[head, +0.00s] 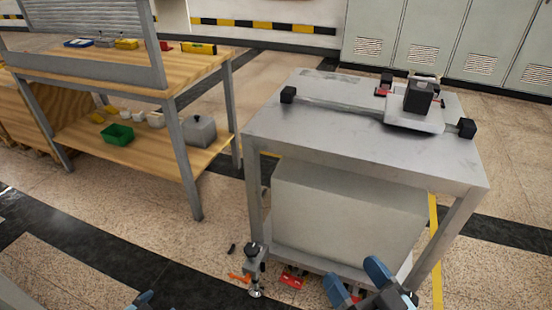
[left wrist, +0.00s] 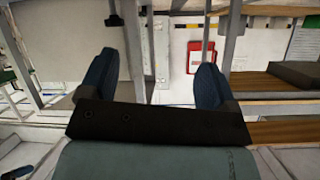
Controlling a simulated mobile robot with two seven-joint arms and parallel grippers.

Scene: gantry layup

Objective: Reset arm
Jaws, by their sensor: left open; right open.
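My right gripper (head: 357,280) is at the bottom edge of the head view, in front of the metal table (head: 300,130). Its blue fingers are spread with nothing between them. Only a blue tip of my left gripper (head: 143,299) shows at the bottom edge, left of the table. In the left wrist view my left gripper (left wrist: 151,75) has its two blue fingers wide apart and empty. A gantry rail (head: 335,110) with black end blocks lies on the table top, with a black block-shaped head (head: 419,96) on a grey plate.
A wooden workbench (head: 110,68) stands at left, its lower shelf holding a green bin (head: 117,135) and a grey box (head: 199,131). A clamp-like device (head: 255,268) is near the table's front left leg. Lockers (head: 430,40) line the back. Floor between bench and table is clear.

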